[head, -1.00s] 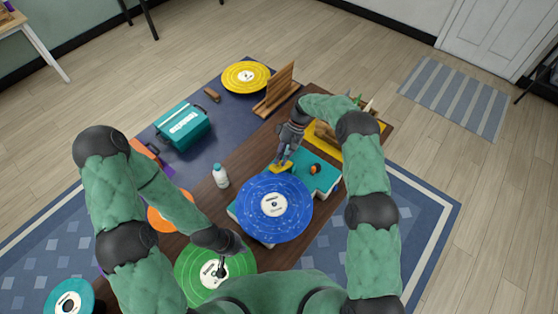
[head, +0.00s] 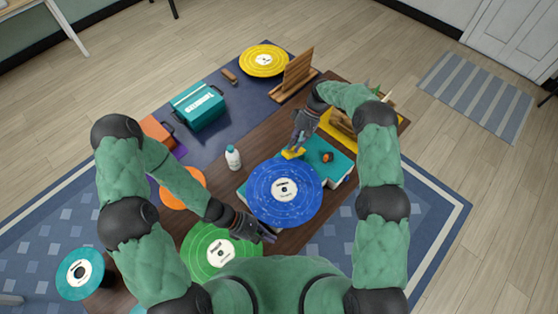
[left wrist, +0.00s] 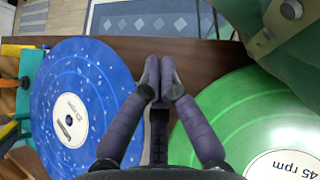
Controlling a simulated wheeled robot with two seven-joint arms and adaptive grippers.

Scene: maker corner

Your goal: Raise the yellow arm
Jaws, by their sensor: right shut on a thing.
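The yellow arm (head: 293,153) is at the far edge of the teal record player (head: 335,158), beside the blue record (head: 284,194) that lies on the player. My right gripper (head: 296,147) is shut on the yellow arm and hides part of it. Whether the arm is raised is too small to tell. My left gripper (head: 268,238) is over the wooden table between the blue record and the green record (head: 212,246). In the left wrist view its fingertips (left wrist: 160,80) are together with nothing between them. The blue record (left wrist: 82,95) is left of them there.
A white bottle (head: 233,158) stands left of the player. A yellow tray (head: 345,127) is behind the player. A teal record (head: 80,273) is at lower left.

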